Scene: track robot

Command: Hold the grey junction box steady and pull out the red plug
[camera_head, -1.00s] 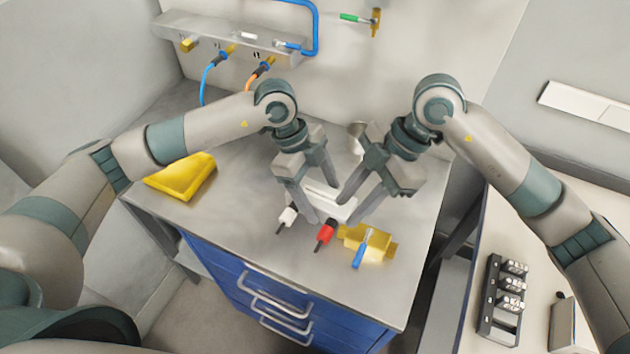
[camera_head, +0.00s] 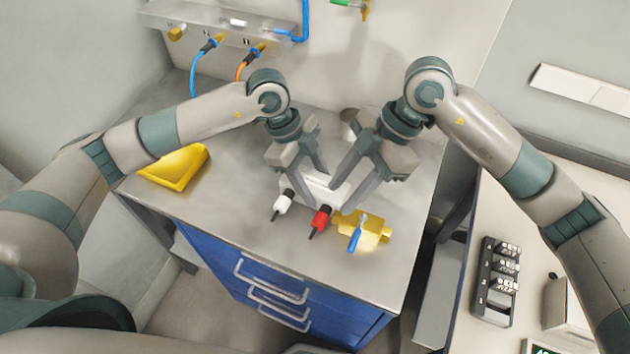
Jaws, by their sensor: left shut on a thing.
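The junction box (camera_head: 325,188) is pale, nearly white, and lies on the metal worktop between my two grippers, which partly hide it. The red plug (camera_head: 320,218) sticks out of its front side toward me, with a dark tip. A white plug (camera_head: 283,203) sticks out to the left of it. My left gripper (camera_head: 314,188) is shut on the box, its fingers reaching down over the left part. My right gripper (camera_head: 340,203) is open, fingers apart, pointing down at the right end of the box, behind and right of the red plug. Whether it touches the box is unclear.
A yellow tray (camera_head: 175,168) is at the left. The front of the worktop (camera_head: 270,245) is clear.

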